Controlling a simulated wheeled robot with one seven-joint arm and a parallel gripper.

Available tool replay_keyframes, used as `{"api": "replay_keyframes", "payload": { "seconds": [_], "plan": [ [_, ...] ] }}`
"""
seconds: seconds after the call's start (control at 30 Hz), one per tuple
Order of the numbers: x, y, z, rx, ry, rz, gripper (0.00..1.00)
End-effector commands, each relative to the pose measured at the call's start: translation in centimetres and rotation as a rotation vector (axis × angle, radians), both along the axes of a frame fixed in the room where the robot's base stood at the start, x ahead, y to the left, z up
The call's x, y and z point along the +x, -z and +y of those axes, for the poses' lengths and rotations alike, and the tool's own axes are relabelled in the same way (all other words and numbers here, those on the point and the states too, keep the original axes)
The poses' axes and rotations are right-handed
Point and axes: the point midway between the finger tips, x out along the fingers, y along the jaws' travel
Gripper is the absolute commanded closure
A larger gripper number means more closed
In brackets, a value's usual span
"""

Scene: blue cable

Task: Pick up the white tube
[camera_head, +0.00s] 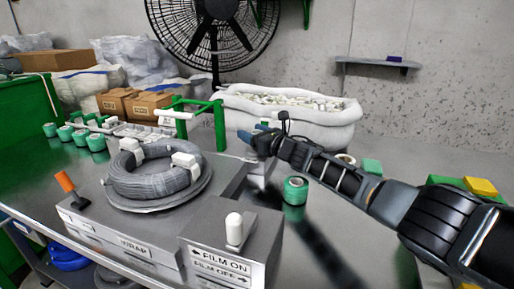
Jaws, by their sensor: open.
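My gripper (252,132) is at the end of my arm, which reaches in from the right. It is open, with blue fingertips, and appears empty. It hangs in front of a large white sack (340,125) filled with many small white pieces (290,99). No single white tube stands out clearly. A short white horizontal piece (175,115) is on the green frame (220,127), left of my gripper. An upright white rounded cylinder (233,229) stands on the film switch box, below my gripper. I cannot tell which piece is the white tube.
A grey cable coil (147,178) with white blocks sits on the wrapping machine. Green rolls (295,190) stand on the table, one below my arm and several at left. A fan (207,30) and cardboard boxes (148,106) are behind. Free table lies at lower right.

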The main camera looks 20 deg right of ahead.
Motion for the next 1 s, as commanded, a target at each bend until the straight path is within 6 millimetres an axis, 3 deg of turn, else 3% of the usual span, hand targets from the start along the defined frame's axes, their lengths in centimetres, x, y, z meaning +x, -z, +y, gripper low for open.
{"api": "replay_keyframes", "payload": {
  "seconds": [0.27, 0.83, 1.0],
  "plan": [
    [0.18, -0.09, 0.01, 0.000, 0.001, 0.000, 0.33],
    [0.16, -0.06, 0.01, 0.000, 0.001, 0.000, 0.85],
    [0.16, -0.06, 0.01, 0.000, 0.001, 0.000, 0.88]
  ]
}}
